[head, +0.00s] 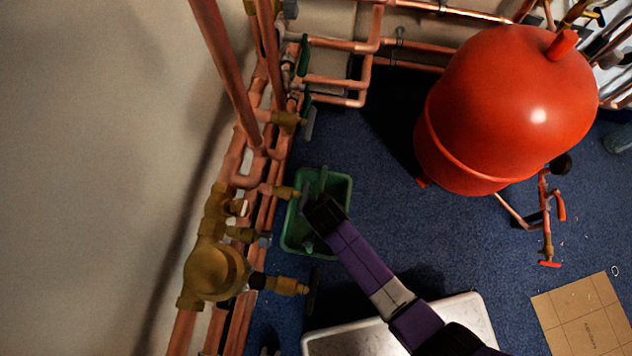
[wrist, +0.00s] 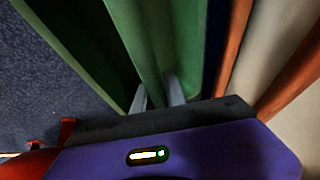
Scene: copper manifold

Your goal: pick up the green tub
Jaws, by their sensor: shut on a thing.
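The green tub (head: 345,190) is an open rectangular container beside the copper pipes at the left of the head view. My gripper (head: 314,188) reaches it from the lower right, its black end over the tub and hiding part of it. In the wrist view, the two grey fingers (wrist: 157,94) stand on either side of a green wall of the tub (wrist: 140,45), shut on it. The tub's inside looks dark there. I cannot tell whether the tub rests on the floor or is clear of it.
Copper pipes with brass valves (head: 215,268) run along the wall just left of the tub. A large red tank (head: 500,110) stands at the upper right. A white-topped surface (head: 345,342) lies below my arm, and a cardboard piece (head: 580,315) at lower right. Blue floor between is mostly clear.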

